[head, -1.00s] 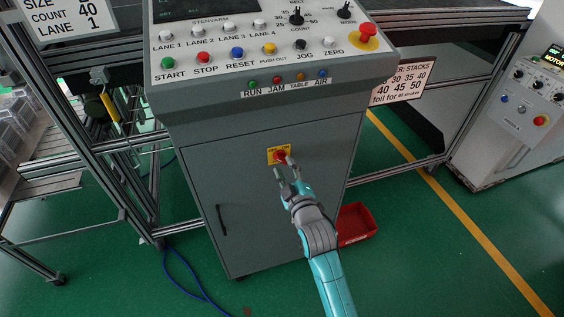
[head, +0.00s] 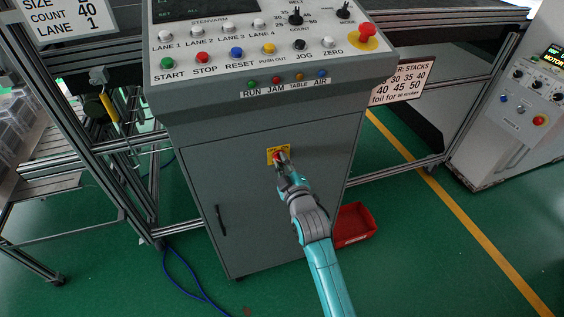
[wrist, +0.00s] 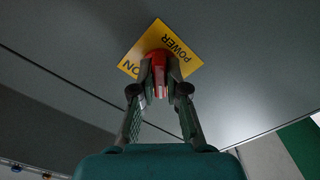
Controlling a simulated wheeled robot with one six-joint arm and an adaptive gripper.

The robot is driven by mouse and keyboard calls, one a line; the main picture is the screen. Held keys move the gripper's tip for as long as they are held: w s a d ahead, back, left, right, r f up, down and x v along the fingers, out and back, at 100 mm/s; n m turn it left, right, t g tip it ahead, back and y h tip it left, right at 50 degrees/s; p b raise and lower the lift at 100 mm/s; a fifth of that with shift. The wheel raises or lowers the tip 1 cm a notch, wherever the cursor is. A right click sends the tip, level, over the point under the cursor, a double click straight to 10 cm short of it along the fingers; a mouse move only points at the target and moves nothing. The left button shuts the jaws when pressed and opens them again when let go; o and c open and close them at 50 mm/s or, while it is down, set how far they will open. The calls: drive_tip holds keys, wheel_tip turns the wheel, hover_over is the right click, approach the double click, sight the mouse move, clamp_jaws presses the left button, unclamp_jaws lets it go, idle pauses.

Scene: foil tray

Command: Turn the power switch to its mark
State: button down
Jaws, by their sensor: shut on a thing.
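The power switch is a red knob (wrist: 159,62) on a yellow plate (wrist: 134,57) fixed to the front of the grey cabinet. The wrist view shows the words "POWER" and "ON" on the plate, upside down from here. In the head view the yellow plate (head: 271,156) is partly covered by my gripper (head: 281,158). In the wrist view my gripper (wrist: 160,80) has its two fingers closed on the red knob, one on each side. The switch's pointer and its exact angle against the marks cannot be made out.
The grey cabinet (head: 240,190) has a black handle (head: 221,220) at its lower left. Above is a sloped panel (head: 225,50) with several buttons. A red bin (head: 353,224) stands on the floor at the cabinet's right. The floor in front is mostly clear.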

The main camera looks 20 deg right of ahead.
drive_tip(key=shift+m, duration=8.9)
drive_tip(key=c, duration=1.2)
unclamp_jaws()
